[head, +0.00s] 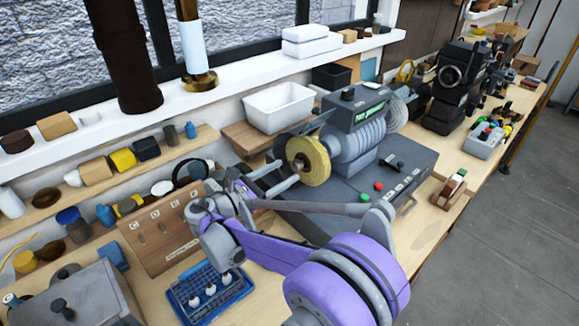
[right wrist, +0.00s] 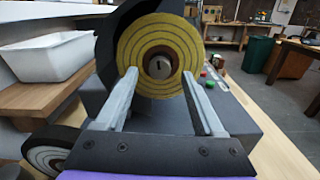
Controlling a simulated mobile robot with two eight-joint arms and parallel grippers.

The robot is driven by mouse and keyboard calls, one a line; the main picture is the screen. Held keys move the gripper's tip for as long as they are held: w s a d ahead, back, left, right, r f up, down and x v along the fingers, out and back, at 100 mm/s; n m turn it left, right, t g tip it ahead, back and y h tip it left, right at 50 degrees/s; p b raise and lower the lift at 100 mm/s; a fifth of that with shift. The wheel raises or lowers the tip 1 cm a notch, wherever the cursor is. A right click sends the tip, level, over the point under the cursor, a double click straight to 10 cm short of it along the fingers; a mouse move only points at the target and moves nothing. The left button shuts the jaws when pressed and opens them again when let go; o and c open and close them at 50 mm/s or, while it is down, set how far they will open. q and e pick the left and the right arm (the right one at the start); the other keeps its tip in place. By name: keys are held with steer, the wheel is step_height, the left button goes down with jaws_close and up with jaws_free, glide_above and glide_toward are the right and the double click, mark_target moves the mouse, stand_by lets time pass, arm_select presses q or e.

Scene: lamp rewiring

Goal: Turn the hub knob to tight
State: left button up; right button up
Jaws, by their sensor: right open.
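The hub knob (right wrist: 158,66) is a small brown round piece with a dark slot-like mark at the centre of a yellow ringed wheel. The wheel (head: 308,160) is on the left end of a grey bench machine (head: 362,130); it also fills the upper middle of the right wrist view (right wrist: 137,45). My right gripper (head: 286,172) is open, its two fingers pointing at the wheel face. In the right wrist view the fingertips (right wrist: 160,72) lie left and right of the knob. I cannot tell whether they touch anything. My left gripper is out of view.
A white bin (head: 279,107) stands on a wooden shelf behind the wheel, left in the right wrist view. Red and green buttons (head: 378,186) are on the machine's base.

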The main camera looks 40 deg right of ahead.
mark_target(294, 166)
steer(key=shift+w+d, duration=0.15)
steer(key=shift+d, duration=1.35)
steer(key=shift+c, duration=0.3)
jaws_close()
